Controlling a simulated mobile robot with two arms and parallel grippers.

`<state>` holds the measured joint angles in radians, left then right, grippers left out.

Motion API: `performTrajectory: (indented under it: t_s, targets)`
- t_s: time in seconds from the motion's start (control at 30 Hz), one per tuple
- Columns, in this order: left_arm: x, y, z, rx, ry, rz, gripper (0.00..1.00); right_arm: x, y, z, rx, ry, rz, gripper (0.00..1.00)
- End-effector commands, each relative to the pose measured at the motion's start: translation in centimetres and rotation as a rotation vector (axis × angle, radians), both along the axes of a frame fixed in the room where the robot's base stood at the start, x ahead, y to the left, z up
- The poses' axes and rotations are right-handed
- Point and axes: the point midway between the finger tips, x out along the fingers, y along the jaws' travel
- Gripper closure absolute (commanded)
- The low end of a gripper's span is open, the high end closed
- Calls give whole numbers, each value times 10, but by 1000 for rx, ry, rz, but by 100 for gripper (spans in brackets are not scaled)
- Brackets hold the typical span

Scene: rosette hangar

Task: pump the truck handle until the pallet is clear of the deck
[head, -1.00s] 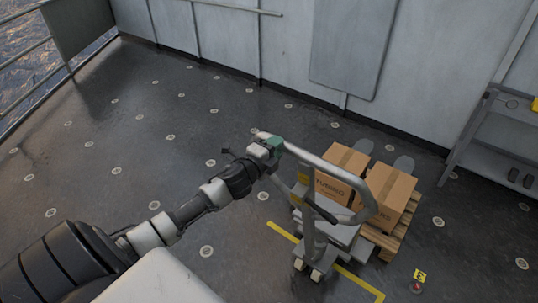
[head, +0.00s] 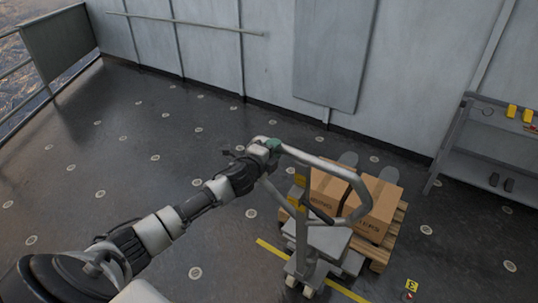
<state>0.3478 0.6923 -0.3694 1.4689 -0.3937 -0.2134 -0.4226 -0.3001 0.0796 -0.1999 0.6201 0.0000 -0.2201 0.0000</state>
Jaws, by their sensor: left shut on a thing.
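The pallet truck (head: 315,241) stands on the dark deck right of centre in the head view, its grey loop handle (head: 322,164) raised toward me. My left gripper (head: 268,150) is shut on the left side of the handle loop, at its upper corner. The wooden pallet (head: 383,250) sits over the truck's forks and carries two brown cardboard boxes (head: 374,213). The fork tips (head: 348,158) show beyond the boxes. I cannot tell from this angle whether there is a gap under the pallet. My right gripper is not in view.
A yellow floor line (head: 272,249) runs beside the truck. A small yellow marker (head: 411,285) is on the deck at lower right. A grey shelf rack (head: 478,150) stands by the wall on the right. The deck to the left is clear up to the railing.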

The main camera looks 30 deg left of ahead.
Motion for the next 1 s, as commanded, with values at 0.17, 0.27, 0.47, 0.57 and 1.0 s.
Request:
performTrajectory:
  t_s: [0.17,0.27,0.47,0.57,1.0]
  targets:
    - [23,0,6,1,10,1,100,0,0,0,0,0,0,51]
    - [35,0,8,1,17,1,100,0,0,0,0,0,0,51]
    - [53,0,10,2,31,1,100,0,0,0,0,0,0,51]
    - [55,-1,10,2,34,1,100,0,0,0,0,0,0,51]
    - [72,-1,13,2,42,1,100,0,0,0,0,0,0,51]
